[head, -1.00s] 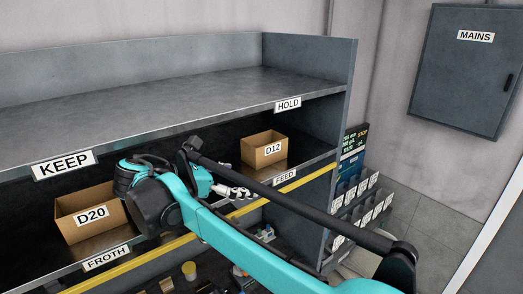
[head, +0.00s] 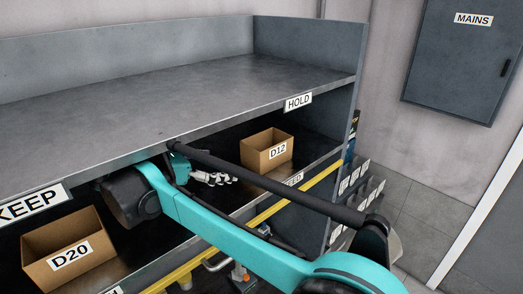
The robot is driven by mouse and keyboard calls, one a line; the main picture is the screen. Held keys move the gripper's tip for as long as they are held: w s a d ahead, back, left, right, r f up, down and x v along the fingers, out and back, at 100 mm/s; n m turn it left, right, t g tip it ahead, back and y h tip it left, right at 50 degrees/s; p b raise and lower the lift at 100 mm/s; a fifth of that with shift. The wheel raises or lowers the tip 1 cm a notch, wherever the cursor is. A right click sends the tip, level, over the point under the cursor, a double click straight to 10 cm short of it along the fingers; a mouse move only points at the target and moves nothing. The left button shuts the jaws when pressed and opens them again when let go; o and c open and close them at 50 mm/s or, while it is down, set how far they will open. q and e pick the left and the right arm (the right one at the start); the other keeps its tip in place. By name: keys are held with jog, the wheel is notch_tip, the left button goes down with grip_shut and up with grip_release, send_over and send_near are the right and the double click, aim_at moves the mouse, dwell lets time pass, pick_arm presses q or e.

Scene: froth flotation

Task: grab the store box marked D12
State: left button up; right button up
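The store box marked D12 (head: 267,155) is an open-topped brown carton. It stands on the lower shelf below the HOLD label, near the right end of the shelf unit. My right arm comes in from the bottom right, and its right gripper (head: 228,179) is inside the lower shelf space, left of the D12 box. Its pale fingers point right, towards the box, with a visible gap between them and the carton. The fingers are small and seen edge-on, so I cannot tell how far apart they are. My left gripper is not in view.
A second carton marked D20 (head: 70,252) stands on the lower shelf at the left. The upper shelf (head: 160,105), labelled KEEP and HOLD, is empty and overhangs the lower space. A yellow strip (head: 262,216) runs along below the lower shelf edge. A MAINS cabinet (head: 465,65) hangs at the right.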

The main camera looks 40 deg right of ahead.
aim_at(249, 149)
jog(key=d, duration=0.3)
jog(key=d+p, duration=0.1)
jog(key=d, duration=0.3)
jog(key=d+p, duration=0.1)
jog(key=d, duration=0.2)
jog(key=shift+w+d, duration=0.35)
jog(key=p+x, duration=0.1)
jog(key=x, duration=0.5)
jog(key=shift+d+r+p, duration=0.1)
jog(key=shift+r+p, duration=0.05)
jog(key=shift+p, duration=0.25)
jog(key=shift+s, duration=0.1)
jog(key=c, duration=1.2)
